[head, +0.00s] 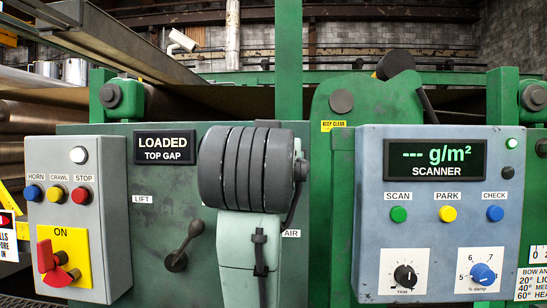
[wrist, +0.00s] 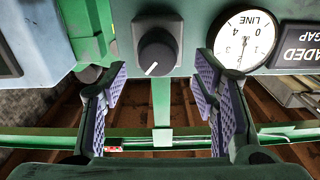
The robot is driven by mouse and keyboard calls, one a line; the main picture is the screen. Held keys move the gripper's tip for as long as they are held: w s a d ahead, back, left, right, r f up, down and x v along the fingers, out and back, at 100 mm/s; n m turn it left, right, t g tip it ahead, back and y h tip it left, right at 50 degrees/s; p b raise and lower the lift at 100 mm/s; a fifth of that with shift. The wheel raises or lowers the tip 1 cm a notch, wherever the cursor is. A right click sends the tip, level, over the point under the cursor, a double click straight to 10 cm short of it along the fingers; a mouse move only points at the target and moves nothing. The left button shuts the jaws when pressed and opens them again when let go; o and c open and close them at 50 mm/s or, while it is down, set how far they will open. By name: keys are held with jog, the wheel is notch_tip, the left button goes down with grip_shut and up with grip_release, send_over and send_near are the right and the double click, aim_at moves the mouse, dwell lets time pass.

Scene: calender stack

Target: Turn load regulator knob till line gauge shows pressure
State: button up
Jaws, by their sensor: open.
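A black round knob (wrist: 157,52) with a white pointer line sits on the green panel in the wrist view. The wrist picture is upside down. A white round gauge marked LINE (wrist: 240,42) is just right of the knob there; its dark needle is too small to read surely. My gripper (wrist: 165,100) is open and empty, its purple-grey padded fingers on either side of the knob's column in the picture. The knob lies between and beyond the fingers; no contact shows. In the head view my arm covers part of the panel, and neither the knob nor the gauge shows.
A LOADED TOP GAP display (head: 164,148) and a LIFT lever (head: 184,246) are on the green panel. A grey HORN/CRAWL/STOP box (head: 106,215) stands left, a blue-grey scanner box (head: 375,215) right.

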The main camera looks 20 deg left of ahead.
jog(key=shift+f+v, duration=0.15)
jog(key=shift+v, duration=0.7)
jog(key=shift+f+v, duration=0.2)
jog(key=shift+v, duration=0.65)
jog(key=shift+d, duration=0.1)
jog(key=shift+w, duration=0.1)
